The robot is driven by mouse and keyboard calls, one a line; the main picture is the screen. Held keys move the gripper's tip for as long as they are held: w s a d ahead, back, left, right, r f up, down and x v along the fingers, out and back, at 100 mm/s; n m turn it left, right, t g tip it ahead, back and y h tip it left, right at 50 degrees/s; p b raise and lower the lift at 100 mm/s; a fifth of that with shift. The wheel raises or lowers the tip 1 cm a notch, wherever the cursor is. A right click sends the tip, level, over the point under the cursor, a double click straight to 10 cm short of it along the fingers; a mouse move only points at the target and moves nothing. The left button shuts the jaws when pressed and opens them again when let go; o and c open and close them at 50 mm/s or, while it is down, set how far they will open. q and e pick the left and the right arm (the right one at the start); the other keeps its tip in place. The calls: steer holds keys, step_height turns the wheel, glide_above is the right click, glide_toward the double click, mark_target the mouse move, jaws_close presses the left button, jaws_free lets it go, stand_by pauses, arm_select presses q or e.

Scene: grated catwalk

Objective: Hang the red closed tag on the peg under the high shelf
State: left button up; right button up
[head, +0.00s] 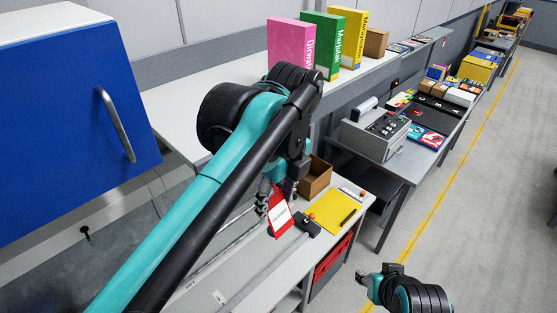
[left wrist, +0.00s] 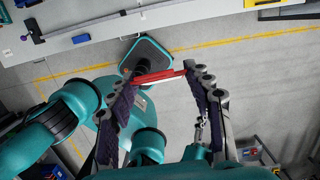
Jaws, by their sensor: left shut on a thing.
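The red tag (head: 281,214) has a white panel with dark lettering and hangs tilted over the lower bench in the head view. My left gripper (head: 276,188) is shut on the tag; its arm partly hides it. In the left wrist view the tag (left wrist: 160,77) shows nearly edge-on as a red strip between the fingers of the left gripper (left wrist: 161,73). The high shelf (head: 185,95) runs behind my left arm. A small black peg-like thing (head: 86,232) sticks out of a grey surface below the blue cabinet. My right gripper (head: 372,284) is low at the bottom right.
The blue cabinet (head: 75,110) with a metal handle fills the left. A cardboard box (head: 317,177) and yellow sheet (head: 331,211) lie on the lower bench. The floor at right is clear.

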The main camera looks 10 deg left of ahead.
arm_select(q)
steer(key=shift+w+r+m, duration=0.1)
steer(key=shift+r+m, duration=0.2)
steer(key=shift+r, duration=0.25)
steer(key=shift+a, duration=0.2)
steer(key=shift+a+f, duration=0.1)
steer(key=shift+a, duration=0.15)
steer(key=shift+w+a+f+b, duration=0.15)
steer(key=shift+w+a+b, duration=0.15)
steer(key=shift+w+a, duration=1.05)
steer(key=shift+w+a+f+b, duration=0.15)
steer(key=shift+w+a+b, duration=0.15)
steer(key=shift+w+a, duration=1.05)
steer(key=shift+a+f, duration=0.15)
steer(key=shift+a, duration=0.25)
steer(key=shift+c, duration=0.9)
steer(key=shift+w+a+f, duration=0.3)
steer(key=shift+a+f, duration=0.05)
steer(key=shift+a, duration=0.15)
